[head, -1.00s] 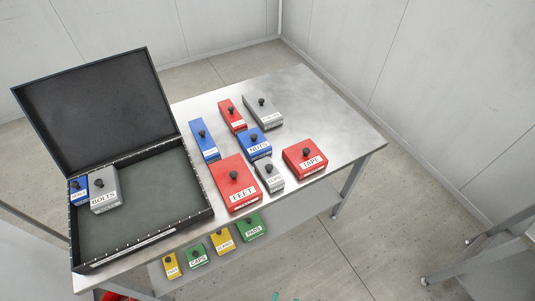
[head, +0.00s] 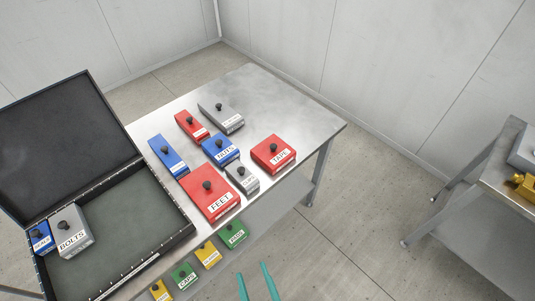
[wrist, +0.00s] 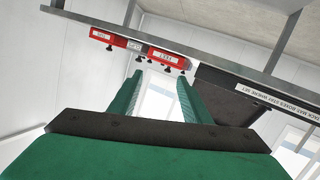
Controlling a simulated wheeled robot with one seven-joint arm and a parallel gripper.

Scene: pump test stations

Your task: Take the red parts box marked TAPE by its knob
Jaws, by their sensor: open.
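The red parts box marked TAPE (head: 272,152) sits on the metal table near its right edge, with a black knob on top. It also shows upside down at the left of the wrist view (wrist: 107,38). My gripper (head: 256,282) shows as two teal fingers at the bottom of the head view, in front of the table and well short of the box. The fingers (wrist: 160,88) are apart with nothing between them.
A grey box (head: 243,178) stands left of TAPE, with the red FEET box (head: 208,193) beyond it. More blue, red and grey boxes stand behind. An open black case (head: 178,229) fills the table's left. Several small boxes (head: 233,234) sit on the lower shelf. Another table (head: 495,183) is at right.

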